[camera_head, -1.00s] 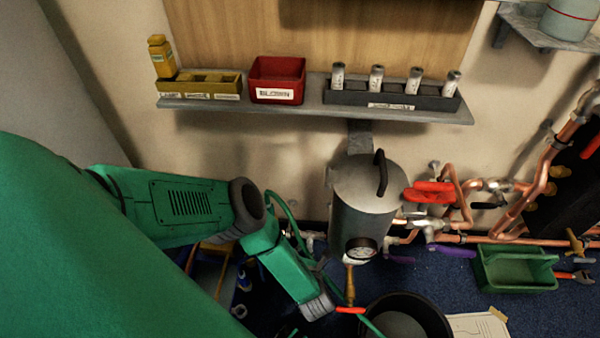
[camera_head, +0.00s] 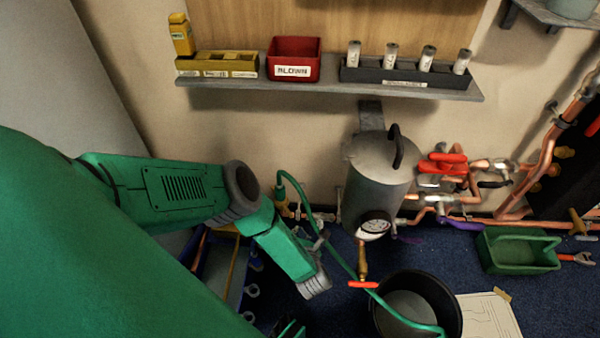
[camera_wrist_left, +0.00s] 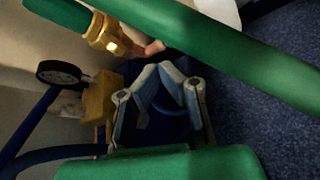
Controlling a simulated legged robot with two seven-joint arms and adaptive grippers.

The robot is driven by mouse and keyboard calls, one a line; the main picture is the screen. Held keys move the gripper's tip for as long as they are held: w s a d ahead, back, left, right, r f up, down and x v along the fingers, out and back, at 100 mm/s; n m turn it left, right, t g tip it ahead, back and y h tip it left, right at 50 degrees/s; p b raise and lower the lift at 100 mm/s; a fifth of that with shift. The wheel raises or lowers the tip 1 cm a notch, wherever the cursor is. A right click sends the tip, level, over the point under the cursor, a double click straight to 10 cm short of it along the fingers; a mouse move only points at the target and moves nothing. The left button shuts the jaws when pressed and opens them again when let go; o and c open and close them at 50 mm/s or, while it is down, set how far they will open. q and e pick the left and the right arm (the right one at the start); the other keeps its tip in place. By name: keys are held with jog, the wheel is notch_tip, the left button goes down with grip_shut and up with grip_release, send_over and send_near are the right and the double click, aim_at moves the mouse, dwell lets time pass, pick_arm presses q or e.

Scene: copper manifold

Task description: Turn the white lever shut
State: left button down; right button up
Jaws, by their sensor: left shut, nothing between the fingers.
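I cannot clearly make out a white lever in either view. In the head view, pipework left of the grey tank (camera_head: 376,190) has small pale fittings (camera_head: 322,216), too small to tell apart. Right of the tank are a red handle (camera_head: 443,163) and a black lever (camera_head: 493,184). My left arm comes in from the left and bends down towards the floor in front of the pipework. In the left wrist view my left gripper (camera_wrist_left: 162,75) is shut and empty, beside a yellow fitting (camera_wrist_left: 99,98). My right gripper is out of view.
A green hose (camera_head: 335,255) runs from a fitting into a black bucket (camera_head: 455,305). A red valve handle (camera_head: 362,284) sits under the tank's gauge. A green toolbox (camera_head: 518,250) is at right. A blue crate (camera_head: 205,268) lies partly behind my arm. A shelf (camera_head: 330,87) is above.

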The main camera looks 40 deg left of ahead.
pick_arm(q)
jog(key=s+d+p, duration=0.1)
jog(key=s+d, duration=0.3)
jog(key=d, duration=0.4)
jog(key=shift+s+d, duration=0.3)
